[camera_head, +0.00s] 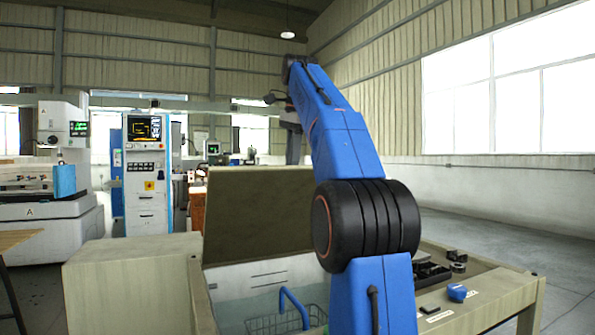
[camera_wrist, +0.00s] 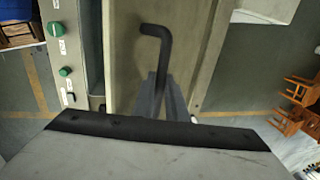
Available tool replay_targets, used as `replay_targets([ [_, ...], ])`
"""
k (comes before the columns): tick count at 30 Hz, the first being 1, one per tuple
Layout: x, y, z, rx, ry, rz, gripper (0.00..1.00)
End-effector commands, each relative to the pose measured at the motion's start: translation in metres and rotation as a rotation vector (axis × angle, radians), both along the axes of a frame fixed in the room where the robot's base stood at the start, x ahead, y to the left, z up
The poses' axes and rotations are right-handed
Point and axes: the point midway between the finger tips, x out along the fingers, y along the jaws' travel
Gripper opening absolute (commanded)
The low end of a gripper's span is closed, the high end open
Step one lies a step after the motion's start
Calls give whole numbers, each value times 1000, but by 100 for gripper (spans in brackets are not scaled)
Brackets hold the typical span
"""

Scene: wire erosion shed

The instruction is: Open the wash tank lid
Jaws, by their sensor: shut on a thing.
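The wash tank (camera_head: 130,275) is a pale box standing in front of me in the head view. Its olive lid (camera_head: 255,215) stands raised, near upright, at the back of the opening, and the inside of the tank shows. In the wrist view a black bent handle (camera_wrist: 157,32) sticks out against the lid's pale face (camera_wrist: 190,40). My gripper (camera_wrist: 160,85) is shut on this handle, with its grey fingers around the lower part. In the head view my arm hides part of the lid and tank, and the fingertips cannot be made out.
A blue-handled wire basket (camera_head: 285,318) sits inside the tank. On the right ledge are a black tray (camera_head: 430,272) and a small blue item (camera_head: 457,293). A control cabinet (camera_head: 146,205) and a white machine (camera_head: 50,215) stand behind. Open floor (camera_head: 500,235) lies to the right.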

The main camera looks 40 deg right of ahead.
Motion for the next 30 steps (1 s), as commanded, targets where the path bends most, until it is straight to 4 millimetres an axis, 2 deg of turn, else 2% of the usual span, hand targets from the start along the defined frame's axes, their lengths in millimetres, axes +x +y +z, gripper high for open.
replay_targets([
  [3,7,-2,-2,3,5,1,0],
  [17,8,-2,-1,3,7,0,0],
  [18,8,-2,-1,3,7,0,22],
  [19,8,-2,-1,2,7,0,29],
  [30,5,-1,2,1,3,0,31],
])
